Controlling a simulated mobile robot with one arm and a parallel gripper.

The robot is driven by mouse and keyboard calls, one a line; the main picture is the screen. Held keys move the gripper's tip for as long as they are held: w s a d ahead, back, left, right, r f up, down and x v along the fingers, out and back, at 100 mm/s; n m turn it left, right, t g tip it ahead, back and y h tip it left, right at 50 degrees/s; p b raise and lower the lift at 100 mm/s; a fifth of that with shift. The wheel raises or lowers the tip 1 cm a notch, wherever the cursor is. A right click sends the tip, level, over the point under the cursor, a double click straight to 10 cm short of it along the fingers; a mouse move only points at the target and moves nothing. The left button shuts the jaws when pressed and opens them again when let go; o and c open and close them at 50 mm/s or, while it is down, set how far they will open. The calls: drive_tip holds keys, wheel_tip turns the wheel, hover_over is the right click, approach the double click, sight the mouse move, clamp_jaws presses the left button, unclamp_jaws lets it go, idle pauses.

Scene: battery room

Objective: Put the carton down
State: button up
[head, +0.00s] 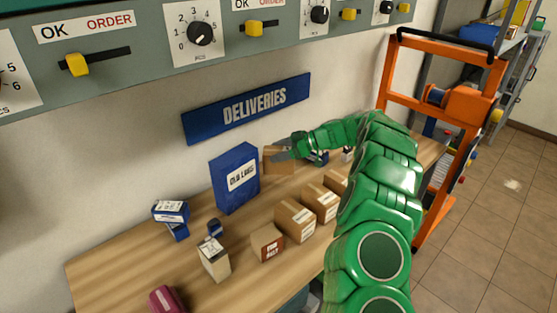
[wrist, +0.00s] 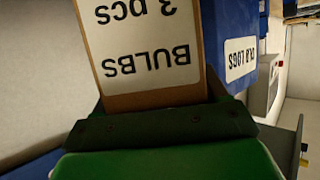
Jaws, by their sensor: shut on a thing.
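My gripper (head: 285,153) is shut on a brown carton (head: 276,162), to the right of the blue box near the wall. In the wrist view the carton (wrist: 150,98) has a white label reading "BULBS 3 pcs", upside down in that picture. The dark gripper jaw (wrist: 155,128) crosses the carton's lower end there. The carton is over the back part of the wooden table (head: 115,265). I cannot tell whether its underside touches the tabletop.
The blue "OLD LOGS" box (head: 235,180) stands close left of the carton. Several cartons (head: 295,220) stand in a row in front. Small blue-and-white boxes (head: 171,211) lie at left. A blue "DELIVERIES" sign (head: 248,108) hangs behind; an orange frame (head: 440,100) stands right.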

drive_tip(key=shift+w+f, duration=0.35)
drive_tip(key=shift+f, duration=0.1)
drive_tip(key=shift+a+f, duration=0.1)
drive_tip(key=shift+f, duration=1.4)
drive_tip(key=shift+f, duration=0.2)
drive_tip(key=o, duration=1.3)
drive_tip(key=shift+r, duration=0.1)
